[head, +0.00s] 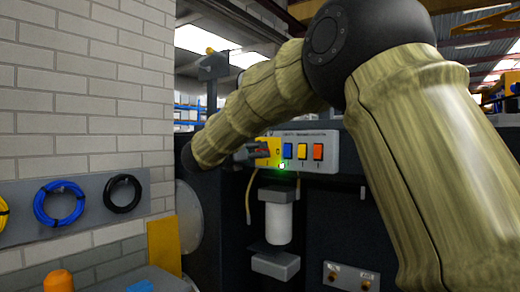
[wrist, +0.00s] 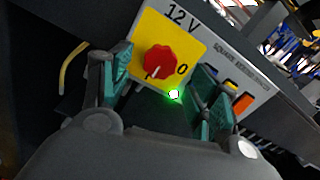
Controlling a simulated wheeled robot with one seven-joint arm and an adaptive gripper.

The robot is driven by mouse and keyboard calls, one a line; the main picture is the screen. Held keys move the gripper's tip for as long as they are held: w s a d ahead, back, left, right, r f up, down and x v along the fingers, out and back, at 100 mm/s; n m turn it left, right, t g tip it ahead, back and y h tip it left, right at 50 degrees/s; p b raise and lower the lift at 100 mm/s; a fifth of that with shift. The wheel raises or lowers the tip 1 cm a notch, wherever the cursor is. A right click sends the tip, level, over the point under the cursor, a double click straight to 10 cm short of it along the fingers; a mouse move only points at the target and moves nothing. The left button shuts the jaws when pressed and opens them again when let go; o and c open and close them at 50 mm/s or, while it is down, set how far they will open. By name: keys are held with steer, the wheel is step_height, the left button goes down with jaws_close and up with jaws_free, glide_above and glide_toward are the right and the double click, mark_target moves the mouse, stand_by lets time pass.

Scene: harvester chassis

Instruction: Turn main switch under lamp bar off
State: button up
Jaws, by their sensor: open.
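The main switch is a red rotary knob (wrist: 160,60) on a yellow plate (wrist: 184,38) marked "12 V". A 0 mark is at the knob's right and what looks like an I mark is at its lower left. The knob's white pointer line appears to lie toward the lower left, on the I side. My gripper (wrist: 163,84) is open, with one teal finger on each side of the knob; contact cannot be told.
A light grey panel (head: 328,146) right of the plate carries blue (head: 288,151), yellow (head: 302,151) and orange (head: 318,151) switches. A green light (head: 282,166) glows below the plate. A white cylinder (head: 279,222) hangs beneath. A brick wall (head: 80,110) stands left.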

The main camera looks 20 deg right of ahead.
steer(key=shift+p+x, duration=0.5)
steer(key=shift+x, duration=1.4)
steer(key=c, duration=1)
steer(key=shift+f+n, duration=0.1)
steer(key=shift+n, duration=0.2)
steer(key=shift+n+p, duration=1.3)
steer(key=shift+n, duration=7.3)
